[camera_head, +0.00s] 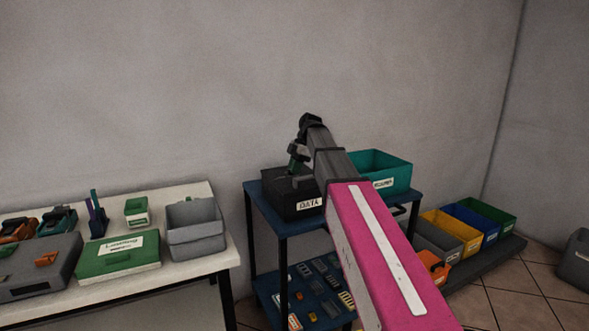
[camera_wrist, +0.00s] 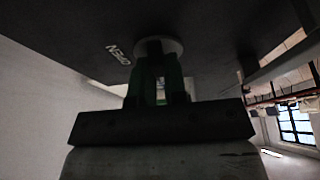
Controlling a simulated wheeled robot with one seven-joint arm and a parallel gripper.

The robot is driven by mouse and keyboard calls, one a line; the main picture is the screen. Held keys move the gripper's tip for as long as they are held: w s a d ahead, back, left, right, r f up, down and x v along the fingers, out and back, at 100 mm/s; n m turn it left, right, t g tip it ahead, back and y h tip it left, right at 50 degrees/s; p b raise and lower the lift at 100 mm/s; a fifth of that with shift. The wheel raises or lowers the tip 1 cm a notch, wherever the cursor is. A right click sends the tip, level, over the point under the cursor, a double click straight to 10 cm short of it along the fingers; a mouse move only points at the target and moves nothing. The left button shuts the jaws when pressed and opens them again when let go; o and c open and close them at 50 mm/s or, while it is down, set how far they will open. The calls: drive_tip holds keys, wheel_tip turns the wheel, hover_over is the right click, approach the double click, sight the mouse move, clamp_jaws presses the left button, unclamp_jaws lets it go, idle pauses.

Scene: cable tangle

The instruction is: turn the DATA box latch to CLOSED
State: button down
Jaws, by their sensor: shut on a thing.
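The black DATA box (camera_head: 293,204) sits on the left side of the blue shelf's top, with its white DATA label facing me. My gripper (camera_head: 297,165) reaches down over the box from above, at the end of my arm. In the wrist view my gripper (camera_wrist: 160,82) is shut on the latch (camera_wrist: 158,46), whose round grey base shows on a dark box face. The word OPEN (camera_wrist: 118,55) appears upside down beside the base. The fingers hide much of the latch, and its exact angle is hard to tell. No CLOSED mark is readable.
A teal bin (camera_head: 378,174) stands right of the DATA box on the same blue shelf (camera_head: 268,216). A white table (camera_head: 189,262) at left holds a green box and grey bins. Several coloured bins stand low at right. My arm covers part of the shelf.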

drive_tip(key=c, duration=1.2)
unclamp_jaws()
drive_tip(key=shift+o, duration=0.2)
drive_tip(key=v, duration=1)
drive_tip(key=shift+r, duration=0.4)
drive_tip(key=shift+d, duration=0.1)
